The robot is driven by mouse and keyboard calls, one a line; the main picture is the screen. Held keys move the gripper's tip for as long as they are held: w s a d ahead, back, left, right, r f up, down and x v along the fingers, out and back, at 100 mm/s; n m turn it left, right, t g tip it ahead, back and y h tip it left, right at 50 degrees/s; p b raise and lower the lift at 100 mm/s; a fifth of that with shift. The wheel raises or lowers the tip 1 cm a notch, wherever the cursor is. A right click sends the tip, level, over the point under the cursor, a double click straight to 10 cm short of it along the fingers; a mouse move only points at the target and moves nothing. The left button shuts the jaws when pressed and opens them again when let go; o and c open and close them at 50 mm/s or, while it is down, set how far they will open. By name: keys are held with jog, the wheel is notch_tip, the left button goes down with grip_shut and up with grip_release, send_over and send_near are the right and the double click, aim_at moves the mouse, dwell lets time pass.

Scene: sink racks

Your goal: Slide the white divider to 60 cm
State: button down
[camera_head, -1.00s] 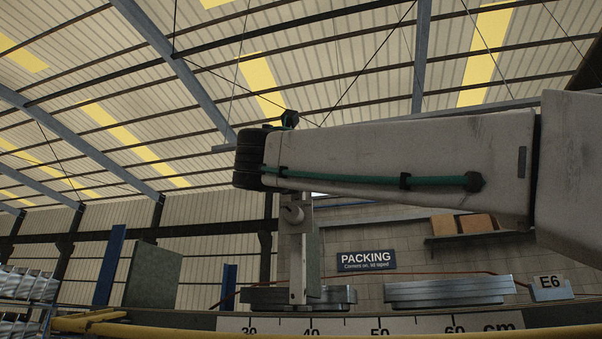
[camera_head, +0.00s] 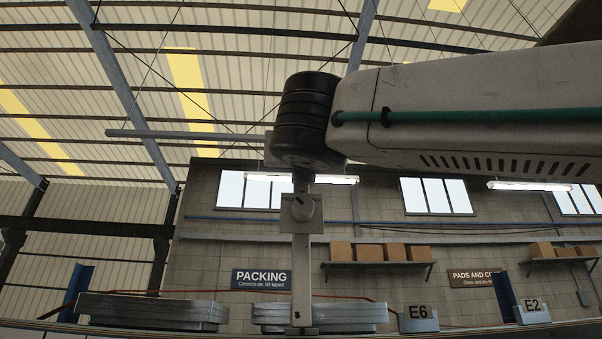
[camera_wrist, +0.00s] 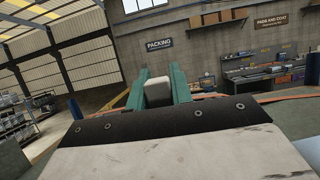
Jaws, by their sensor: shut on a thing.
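In the wrist view my gripper (camera_wrist: 157,76) has its two teal fingers closed on a pale block (camera_wrist: 157,93), which looks like part of the white divider. In the head view a pale upright bar, apparently the white divider (camera_head: 301,265), stands below my dark wrist, with a round knob near its top. Its foot reaches the rail at the bottom edge, in front of the second grey stack. My fingers are hidden behind my wrist there. The cm scale is out of the head view, so the divider's reading cannot be told.
Two grey stacks, one at the left (camera_head: 150,310) and one behind the bar (camera_head: 355,316), lie along the rail. An E6 tag (camera_head: 418,318) and an E2 tag (camera_head: 532,312) stand to the right. A PACKING sign (camera_head: 262,279) is on the wall behind.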

jog(key=shift+d, duration=0.3)
jog(key=c, duration=1.6)
grip_release()
jog(key=o, duration=0.4)
jog(key=shift+d, duration=0.2)
jog(key=shift+c, duration=0.2)
jog(key=shift+a, duration=0.1)
jog(key=v, duration=0.7)
jog(key=shift+s+f, duration=0.2)
jog(key=shift+s, duration=0.15)
jog(key=shift+s, duration=0.1)
